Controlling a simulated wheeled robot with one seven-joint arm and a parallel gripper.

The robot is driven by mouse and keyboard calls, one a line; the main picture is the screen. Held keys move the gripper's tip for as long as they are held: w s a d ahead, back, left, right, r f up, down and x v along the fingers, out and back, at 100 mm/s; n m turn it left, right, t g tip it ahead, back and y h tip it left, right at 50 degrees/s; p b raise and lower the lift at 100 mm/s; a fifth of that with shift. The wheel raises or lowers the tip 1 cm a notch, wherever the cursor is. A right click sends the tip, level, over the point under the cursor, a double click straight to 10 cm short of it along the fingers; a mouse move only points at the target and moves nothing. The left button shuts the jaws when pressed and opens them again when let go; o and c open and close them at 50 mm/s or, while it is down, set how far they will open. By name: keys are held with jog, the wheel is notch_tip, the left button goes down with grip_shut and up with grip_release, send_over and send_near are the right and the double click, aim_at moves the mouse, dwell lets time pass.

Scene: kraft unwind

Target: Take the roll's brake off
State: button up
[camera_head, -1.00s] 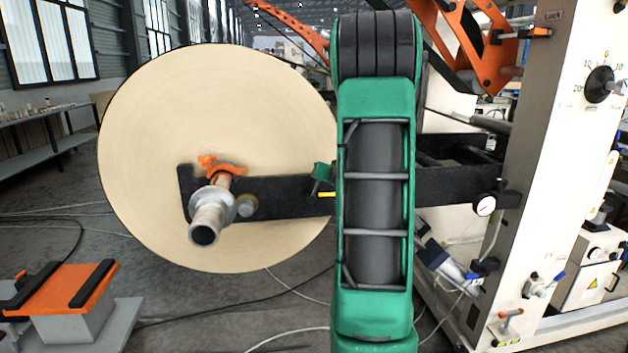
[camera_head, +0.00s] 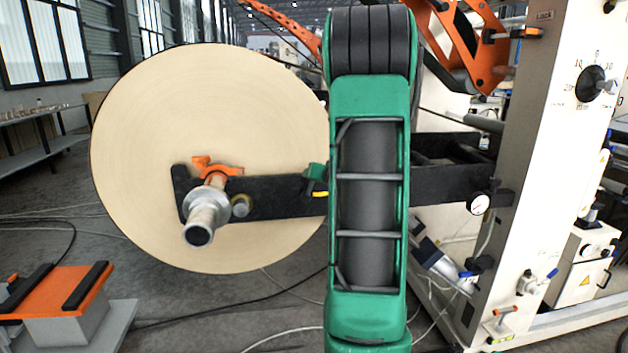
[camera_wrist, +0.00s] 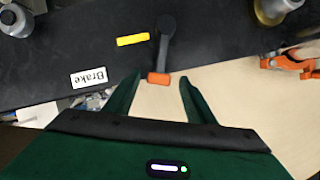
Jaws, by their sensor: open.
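The brake lever (camera_wrist: 166,42) is a dark handle with an orange tip, on the black roll arm (camera_wrist: 40,55) in the wrist view. A white "Brake" label (camera_wrist: 88,77) and a yellow mark (camera_wrist: 132,40) are beside it. My gripper (camera_wrist: 159,80) is open, with the lever's orange tip between its green fingertips in the picture; I cannot tell whether they touch. In the head view, the large tan paper roll (camera_head: 150,130) is on the black roll arm (camera_head: 275,199). My green arm hides the lever there; the yellow mark (camera_head: 320,194) shows at its edge.
An orange clamp (camera_head: 216,169) and a metal shaft end (camera_head: 203,222) stick out at the roll's centre. A white machine column (camera_head: 560,130) with a dial is at the right. An orange-topped stand (camera_head: 60,292) is at the lower left. Cables cross the floor.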

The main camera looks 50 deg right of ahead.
jog(key=v, duration=0.9)
jog(key=shift+s+a, duration=0.1)
jog(key=shift+a, duration=0.1)
jog(key=s+a+f+n+g+y, duration=0.1)
jog(key=a+f+g+y, duration=0.15)
jog(key=a, duration=0.55)
jog(key=s+a+f+n+g+y, duration=0.2)
jog(key=a+f, duration=0.2)
jog(key=a, duration=0.3)
jog(key=s+a+f+g+y, duration=0.1)
jog(key=s+a+f+g, duration=0.1)
jog(key=s+a, duration=0.6)
jog(key=s+a+f+n+g+y, duration=0.1)
jog(key=s+a+f+g+y, duration=0.1)
jog(key=s+a+g, duration=0.3)
jog(key=s+a, duration=0.3)
jog(key=s, duration=0.3)
